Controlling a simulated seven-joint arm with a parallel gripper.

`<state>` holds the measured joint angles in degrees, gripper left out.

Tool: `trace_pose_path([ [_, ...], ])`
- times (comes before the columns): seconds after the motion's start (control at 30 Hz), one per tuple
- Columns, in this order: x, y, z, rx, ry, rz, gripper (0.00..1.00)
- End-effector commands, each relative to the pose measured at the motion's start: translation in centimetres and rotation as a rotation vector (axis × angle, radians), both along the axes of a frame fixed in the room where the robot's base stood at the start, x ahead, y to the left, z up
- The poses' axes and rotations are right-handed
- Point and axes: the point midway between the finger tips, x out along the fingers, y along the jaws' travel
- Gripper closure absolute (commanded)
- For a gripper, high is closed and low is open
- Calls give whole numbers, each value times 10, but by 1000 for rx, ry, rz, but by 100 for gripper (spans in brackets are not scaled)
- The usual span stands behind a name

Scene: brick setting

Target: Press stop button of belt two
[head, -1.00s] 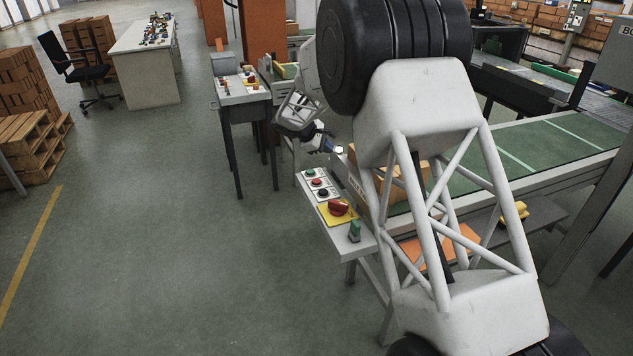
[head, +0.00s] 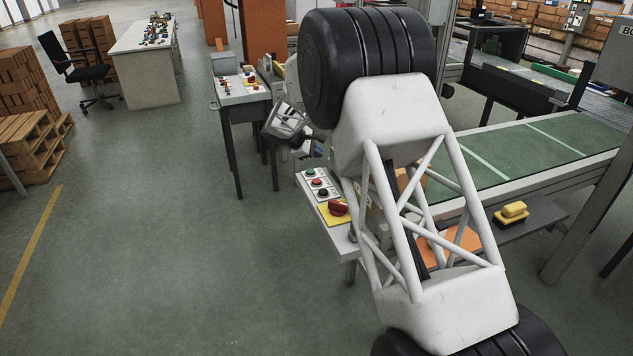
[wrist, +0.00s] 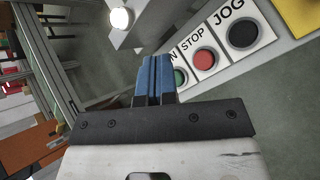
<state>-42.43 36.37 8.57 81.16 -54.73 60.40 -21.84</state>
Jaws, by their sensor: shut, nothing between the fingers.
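My gripper (wrist: 155,62) has blue fingers pressed together, with nothing between them. In the wrist view the red STOP button (wrist: 203,58) lies just right of the fingertips, apart from them in the picture. A green button (wrist: 180,77) is partly hidden behind the fingers, its label cut to "N". The black JOG button (wrist: 243,32) lies farther right. In the head view the same button row, with the red button (head: 317,182) in the middle, is on the near control panel (head: 343,239), below my gripper (head: 319,150). No belt number is readable.
A red mushroom button (head: 338,207) on a yellow plate sits below the button row. A round white lamp (wrist: 120,20) is left of the fingers. The green conveyor belt (head: 520,150) runs to the right. A second control panel (head: 240,88) stands farther back.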

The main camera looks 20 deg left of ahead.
Motion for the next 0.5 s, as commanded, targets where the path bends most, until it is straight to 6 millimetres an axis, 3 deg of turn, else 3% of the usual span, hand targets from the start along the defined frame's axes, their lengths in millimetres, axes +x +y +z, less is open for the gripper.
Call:
trace_pose_path([
  [0.5, 0, 0, -45, -1, 0, 1, 100],
])
